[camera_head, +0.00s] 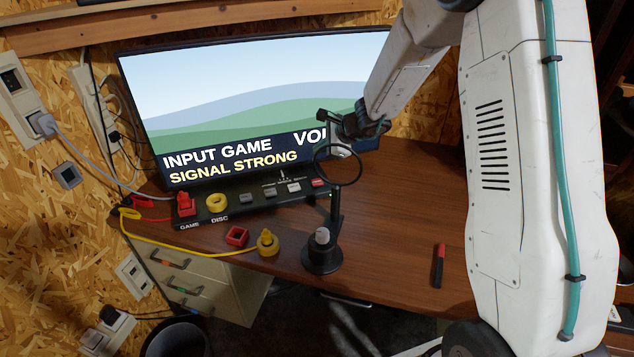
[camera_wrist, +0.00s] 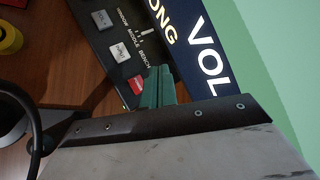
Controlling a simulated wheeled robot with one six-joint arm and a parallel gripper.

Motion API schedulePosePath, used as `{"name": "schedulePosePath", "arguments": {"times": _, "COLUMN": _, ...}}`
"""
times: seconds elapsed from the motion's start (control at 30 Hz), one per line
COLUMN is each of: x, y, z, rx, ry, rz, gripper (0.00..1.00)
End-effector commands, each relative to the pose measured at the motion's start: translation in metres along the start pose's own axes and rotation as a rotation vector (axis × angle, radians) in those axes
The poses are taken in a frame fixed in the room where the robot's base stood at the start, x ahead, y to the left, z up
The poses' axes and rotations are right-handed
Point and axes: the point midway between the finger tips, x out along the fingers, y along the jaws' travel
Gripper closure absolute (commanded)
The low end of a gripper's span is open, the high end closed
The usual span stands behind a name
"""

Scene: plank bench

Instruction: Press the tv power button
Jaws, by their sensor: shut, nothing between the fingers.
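The tv (camera_head: 255,95) is lit and shows hills with "INPUT GAME", "SIGNAL STRONG" and a partly covered "VOL". A black control panel (camera_head: 232,208) lies along its foot. A red button (camera_head: 319,183) is at the panel's right end; it also shows in the wrist view (camera_wrist: 136,84), its lettering too small to read. I take it as the power button. My gripper (camera_wrist: 160,73) is shut and empty, its green fingertips right beside the red button. Whether they touch it I cannot tell. In the head view its tips are hard to make out behind the magnifier ring.
A magnifier on a black stand (camera_head: 322,256) stands in front of the panel's right end. A red plug (camera_head: 186,205) and yellow ring (camera_head: 216,203) sit at the panel's left. A yellow plug (camera_head: 267,243), red socket piece (camera_head: 237,237) and red-black marker (camera_head: 438,266) lie on the bench.

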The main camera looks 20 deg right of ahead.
Motion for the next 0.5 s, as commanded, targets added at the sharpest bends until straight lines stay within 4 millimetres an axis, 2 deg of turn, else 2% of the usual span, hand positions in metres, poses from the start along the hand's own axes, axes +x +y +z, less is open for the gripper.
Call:
{"name": "schedulePosePath", "arguments": {"times": 0.23, "x": 0.007, "y": 0.005, "z": -0.005, "rx": 0.002, "ry": -0.001, "rz": 0.002, "gripper": 1.00}}
{"name": "schedulePosePath", "arguments": {"times": 0.5, "x": 0.032, "y": 0.024, "z": -0.023, "rx": 0.002, "ry": -0.001, "rz": 0.004, "gripper": 1.00}}
